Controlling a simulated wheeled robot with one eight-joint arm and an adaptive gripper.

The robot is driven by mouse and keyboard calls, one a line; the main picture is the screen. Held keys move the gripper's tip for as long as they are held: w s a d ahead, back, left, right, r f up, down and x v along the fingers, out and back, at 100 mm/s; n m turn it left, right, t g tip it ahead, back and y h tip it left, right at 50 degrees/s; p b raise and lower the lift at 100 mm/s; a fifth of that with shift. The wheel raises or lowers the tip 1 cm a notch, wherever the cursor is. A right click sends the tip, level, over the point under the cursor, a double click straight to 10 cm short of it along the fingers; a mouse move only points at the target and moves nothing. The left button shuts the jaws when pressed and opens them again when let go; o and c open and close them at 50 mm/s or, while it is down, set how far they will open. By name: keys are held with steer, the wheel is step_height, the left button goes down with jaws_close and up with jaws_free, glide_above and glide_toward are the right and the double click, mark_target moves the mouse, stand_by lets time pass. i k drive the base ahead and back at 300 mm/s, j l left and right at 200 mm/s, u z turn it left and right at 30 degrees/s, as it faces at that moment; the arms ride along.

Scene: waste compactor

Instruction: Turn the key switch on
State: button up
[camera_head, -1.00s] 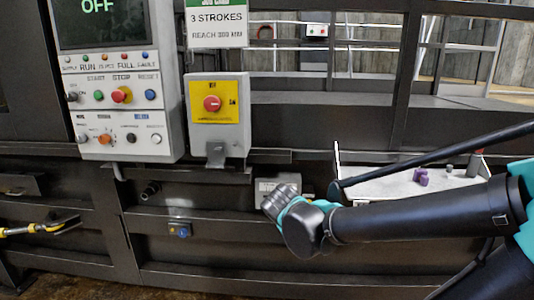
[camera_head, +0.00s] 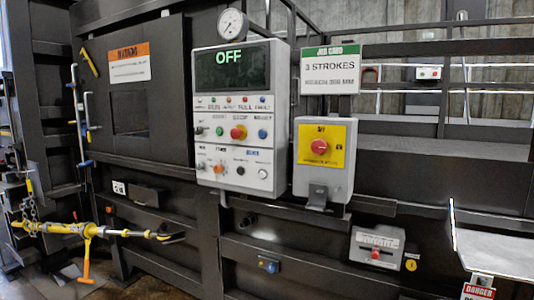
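The grey control panel (camera_head: 213,153) is on the machine front, left of centre. Its screen (camera_head: 243,65) reads OFF in green. A small dark knob (camera_head: 198,130) at the left end of the upper control row looks like the key switch, but it is too small to tell its position. The lower row has a silver knob (camera_head: 202,166) and an orange one (camera_head: 219,169). My gripper is not in view.
A red rotary switch (camera_head: 319,149) on a yellow plate is on a grey box right of the panel, with a bracket below. A job card sign (camera_head: 330,70) is above it. A pale shelf (camera_head: 495,255) juts out at lower right. Yellow tools hang at lower left.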

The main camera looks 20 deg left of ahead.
mark_target(198, 131)
steer(key=u, duration=1.25)
